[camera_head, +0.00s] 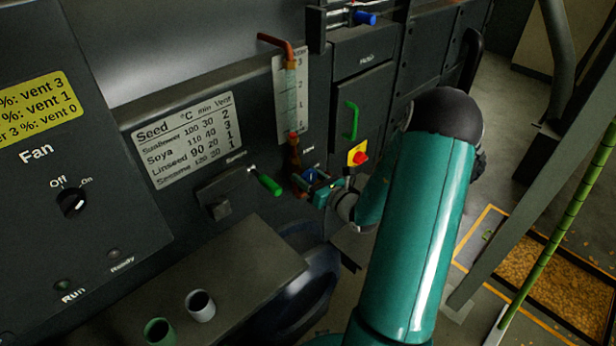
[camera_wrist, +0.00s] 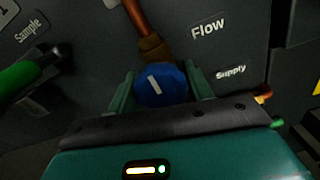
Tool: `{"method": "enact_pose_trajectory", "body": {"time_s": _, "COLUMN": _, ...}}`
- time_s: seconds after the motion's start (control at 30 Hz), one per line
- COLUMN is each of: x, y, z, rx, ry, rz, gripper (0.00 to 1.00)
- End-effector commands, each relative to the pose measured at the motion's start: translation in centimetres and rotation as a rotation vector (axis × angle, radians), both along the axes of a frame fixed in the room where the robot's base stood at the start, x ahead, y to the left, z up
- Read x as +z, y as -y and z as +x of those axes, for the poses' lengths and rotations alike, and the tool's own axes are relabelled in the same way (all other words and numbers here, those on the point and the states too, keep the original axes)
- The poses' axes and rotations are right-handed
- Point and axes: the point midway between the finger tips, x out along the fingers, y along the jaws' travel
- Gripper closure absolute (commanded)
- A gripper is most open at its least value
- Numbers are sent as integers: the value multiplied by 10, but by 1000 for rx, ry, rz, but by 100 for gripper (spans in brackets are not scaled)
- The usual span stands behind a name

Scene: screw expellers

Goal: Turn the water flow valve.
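The flow valve is a blue faceted knob (camera_wrist: 160,86) with a white bar on its face, tilted slightly off vertical. It sits under a copper pipe, left of the "Flow" label (camera_wrist: 208,29) in the wrist view. My gripper (camera_wrist: 161,72) has one teal finger on each side of the knob, very close to it. I cannot tell whether the fingers touch it. In the head view my gripper (camera_head: 318,186) is at the panel, and the knob (camera_head: 309,174) is partly hidden by it.
A green-handled sample lever (camera_head: 268,184) sticks out left of the valve. A red and yellow switch (camera_head: 359,155) and a green handle (camera_head: 352,120) are to the right. A sight tube (camera_head: 291,98) rises above. Two cups (camera_head: 200,306) (camera_head: 160,332) stand on a ledge below.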

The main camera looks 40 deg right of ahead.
Motion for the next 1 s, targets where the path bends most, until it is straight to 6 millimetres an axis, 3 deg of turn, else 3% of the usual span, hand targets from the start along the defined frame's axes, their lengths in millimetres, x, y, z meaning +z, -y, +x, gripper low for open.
{"method": "enact_pose_trajectory", "body": {"time_s": 0.47, "x": -1, "y": -1, "z": 1, "rx": 1, "ry": 7, "rz": -68, "gripper": 72}}
{"method": "enact_pose_trajectory", "body": {"time_s": 1.0, "x": -1, "y": -3, "z": 1, "rx": 2, "ry": 66, "rz": -494, "gripper": 72}}
